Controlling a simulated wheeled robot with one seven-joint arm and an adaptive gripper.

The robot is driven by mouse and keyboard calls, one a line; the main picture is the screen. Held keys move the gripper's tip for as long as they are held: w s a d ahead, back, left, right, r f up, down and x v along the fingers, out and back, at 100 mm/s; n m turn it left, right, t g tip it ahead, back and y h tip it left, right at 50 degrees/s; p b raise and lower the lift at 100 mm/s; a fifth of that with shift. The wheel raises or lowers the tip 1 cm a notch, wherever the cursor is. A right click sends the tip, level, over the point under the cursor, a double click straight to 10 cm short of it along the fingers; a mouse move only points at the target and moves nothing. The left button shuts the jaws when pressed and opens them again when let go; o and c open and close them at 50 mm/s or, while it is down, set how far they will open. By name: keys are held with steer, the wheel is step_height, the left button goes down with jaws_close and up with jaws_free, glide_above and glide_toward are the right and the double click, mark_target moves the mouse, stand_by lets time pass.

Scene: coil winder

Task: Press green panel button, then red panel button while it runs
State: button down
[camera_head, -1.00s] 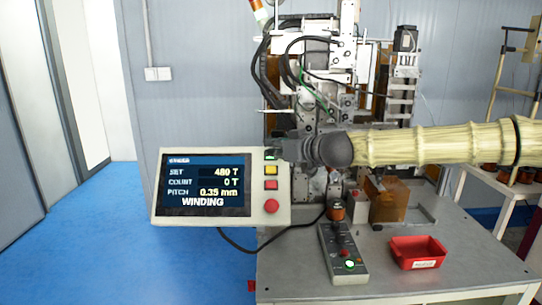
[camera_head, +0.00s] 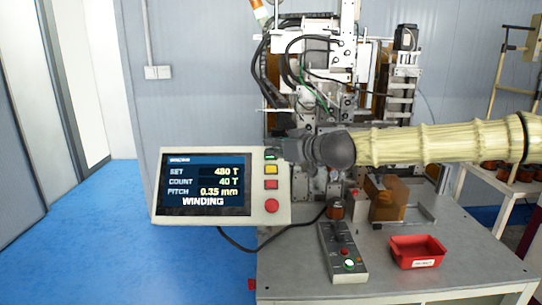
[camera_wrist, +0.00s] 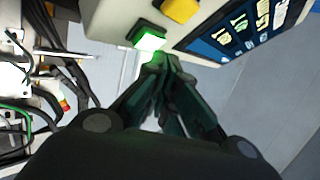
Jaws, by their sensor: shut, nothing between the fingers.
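The control panel (camera_head: 245,211) stands at the left of the machine. Its screen (camera_head: 206,184) reads WINDING, with SET 480 T and COUNT 40 T. On its right strip are a green button (camera_head: 271,154), a yellow button (camera_head: 271,169), a red square button (camera_head: 271,184) and a round red knob (camera_head: 271,205). My gripper (camera_wrist: 160,62) is shut and empty, its tips at the lit green button (camera_wrist: 149,39) in the wrist view. I cannot tell if they touch it. The yellow button also shows in the wrist view (camera_wrist: 182,10). The red button is out of that view.
The coil winder (camera_head: 325,75) rises behind my arm. On the table (camera_head: 385,280) are a small control box (camera_head: 342,255) with buttons and a red tray (camera_head: 417,252). Free air lies in front of the panel. A cable hangs below it.

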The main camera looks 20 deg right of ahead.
mark_target(271, 184)
steer(key=shift+s+a+f+b, duration=0.25)
steer(key=shift+s+f+b, duration=0.45)
steer(key=shift+s+f, duration=0.3)
steer(key=shift+s+a+f+b, duration=0.25)
steer(key=shift+s+f+b, duration=0.5)
steer(key=shift+f, duration=0.4)
steer(key=shift+s+a+f+b, duration=0.25)
steer(key=shift+s+f+b, duration=0.4)
steer(key=shift+s+f, duration=0.35)
steer(key=shift+w+f, duration=0.1)
steer(key=shift+w, duration=0.05)
steer(key=shift+w+f, duration=0.2)
steer(key=shift+w, duration=0.05)
steer(key=shift+w+d+f+b, duration=0.15)
steer(key=shift+w+f+b, duration=0.15)
steer(key=shift+b, duration=0.2)
steer(key=shift+s+r, duration=0.1)
steer(key=shift+r, duration=0.05)
steer(key=shift+s+a+r+p, duration=0.2)
steer(key=shift+s+r+p, duration=0.25)
steer(key=shift+s+p, duration=0.1)
